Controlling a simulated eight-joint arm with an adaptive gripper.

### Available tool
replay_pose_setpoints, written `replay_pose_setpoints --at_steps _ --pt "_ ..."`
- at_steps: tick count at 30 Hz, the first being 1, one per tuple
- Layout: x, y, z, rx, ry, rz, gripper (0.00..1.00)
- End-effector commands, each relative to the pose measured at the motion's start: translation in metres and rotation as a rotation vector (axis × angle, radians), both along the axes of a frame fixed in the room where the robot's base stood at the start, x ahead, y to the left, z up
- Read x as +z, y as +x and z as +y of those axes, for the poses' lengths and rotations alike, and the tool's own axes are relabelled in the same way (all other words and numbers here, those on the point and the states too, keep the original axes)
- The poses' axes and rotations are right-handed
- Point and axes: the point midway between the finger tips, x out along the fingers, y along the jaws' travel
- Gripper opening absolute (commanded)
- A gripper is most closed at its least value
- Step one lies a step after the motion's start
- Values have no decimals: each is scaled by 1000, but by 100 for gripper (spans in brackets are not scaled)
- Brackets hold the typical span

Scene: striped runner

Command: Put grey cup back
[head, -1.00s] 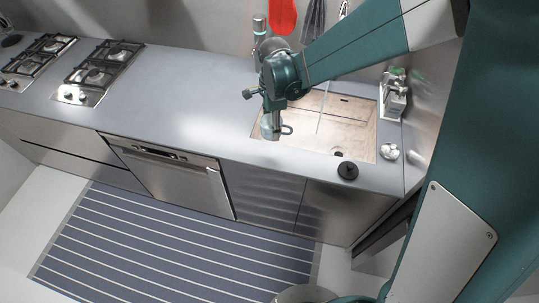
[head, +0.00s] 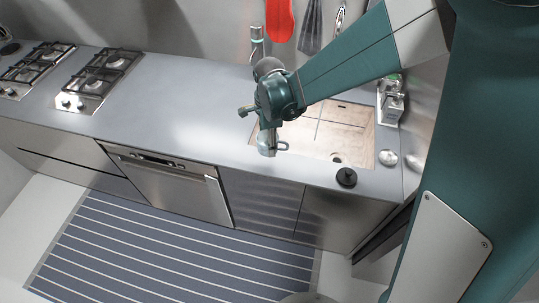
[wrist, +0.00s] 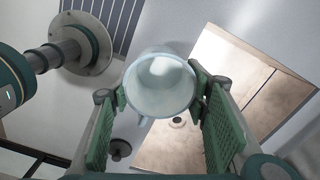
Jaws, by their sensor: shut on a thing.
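The grey cup (wrist: 160,84) is between the two green finger pads of my gripper (wrist: 158,88) in the wrist view, its open mouth facing the camera. My gripper is shut on it. In the head view the cup (head: 266,151) hangs below my gripper (head: 268,138), with its handle to the right. It is over the counter strip at the left front corner of the sink. I cannot tell whether its base touches the counter; my gripper hides part of it.
The wooden-toned sink basin (head: 340,125) lies to the right. A black knob-like object (head: 346,177) and a small pale round item (head: 388,158) stand near it. A soap dispenser (head: 391,100) is at the back right. The counter (head: 180,110) left of the sink is clear up to the hobs (head: 98,80).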

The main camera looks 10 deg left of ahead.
Motion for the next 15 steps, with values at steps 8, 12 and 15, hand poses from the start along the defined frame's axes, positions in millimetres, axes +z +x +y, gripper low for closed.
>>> replay_pose_setpoints --at_steps 8,12,15 --pt "-29 0 0 0 0 0 30" --pt "-33 0 0 0 0 0 30" --pt "-33 0 0 0 0 0 30"
